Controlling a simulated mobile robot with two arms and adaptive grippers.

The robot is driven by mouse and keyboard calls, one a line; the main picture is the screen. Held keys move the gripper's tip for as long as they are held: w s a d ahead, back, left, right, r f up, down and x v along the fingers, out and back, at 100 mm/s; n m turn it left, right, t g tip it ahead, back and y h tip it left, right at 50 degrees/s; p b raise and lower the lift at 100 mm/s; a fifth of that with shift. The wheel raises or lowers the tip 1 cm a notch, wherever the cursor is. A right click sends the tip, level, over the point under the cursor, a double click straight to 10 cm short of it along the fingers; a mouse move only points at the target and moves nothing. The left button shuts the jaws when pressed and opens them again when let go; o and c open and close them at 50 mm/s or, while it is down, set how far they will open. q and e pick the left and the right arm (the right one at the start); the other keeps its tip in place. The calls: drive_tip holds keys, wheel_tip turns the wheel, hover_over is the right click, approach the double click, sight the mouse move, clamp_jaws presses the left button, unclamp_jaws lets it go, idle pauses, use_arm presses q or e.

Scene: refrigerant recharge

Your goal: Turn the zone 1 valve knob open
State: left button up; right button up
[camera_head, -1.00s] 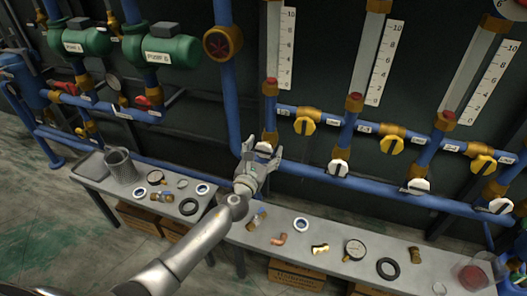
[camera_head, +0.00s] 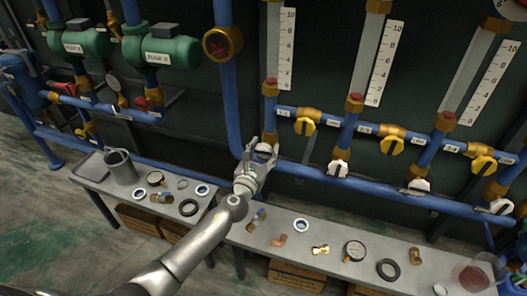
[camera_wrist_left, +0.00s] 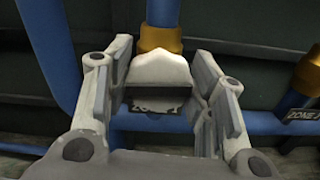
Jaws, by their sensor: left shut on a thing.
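The white valve knob (camera_head: 263,147) sits below the brass fitting at the foot of the leftmost scaled gauge column. My left gripper (camera_head: 260,153) is at this knob, its arm coming up from the lower left. In the left wrist view, the white knob (camera_wrist_left: 160,70) is between the two fingers of my left gripper (camera_wrist_left: 163,85), which is shut on it. The fingers hide parts of the knob's sides. A label reading "ZONE" is at the right edge of that view; its number is unclear. My right gripper is not in view.
More white knobs (camera_head: 337,168) and yellow knobs (camera_head: 305,126) line the pipes to the right. A blue pipe (camera_head: 310,172) runs close behind the gripper. Below stands a grey bench (camera_head: 335,235) with loose fittings and rings. A grey cup (camera_head: 121,167) stands further left.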

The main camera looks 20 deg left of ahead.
use_arm(q)
drive_tip(key=shift+n, duration=0.7)
drive_tip(key=n+b, duration=0.1)
drive_tip(key=n, duration=0.3)
drive_tip(key=shift+a+f, duration=0.1)
drive_tip(key=n+b, duration=0.1)
drive_tip(key=n, duration=0.5)
drive_tip(key=shift+a, duration=0.1)
drive_tip(key=n, duration=0.3)
drive_tip(key=shift+f+b, duration=0.1)
drive_tip(key=shift+b, duration=0.25)
drive_tip(key=shift+n, duration=1.3)
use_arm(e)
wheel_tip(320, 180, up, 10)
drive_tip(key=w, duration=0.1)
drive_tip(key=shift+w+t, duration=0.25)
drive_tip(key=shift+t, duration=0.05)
use_arm(q)
drive_tip(key=o, duration=1)
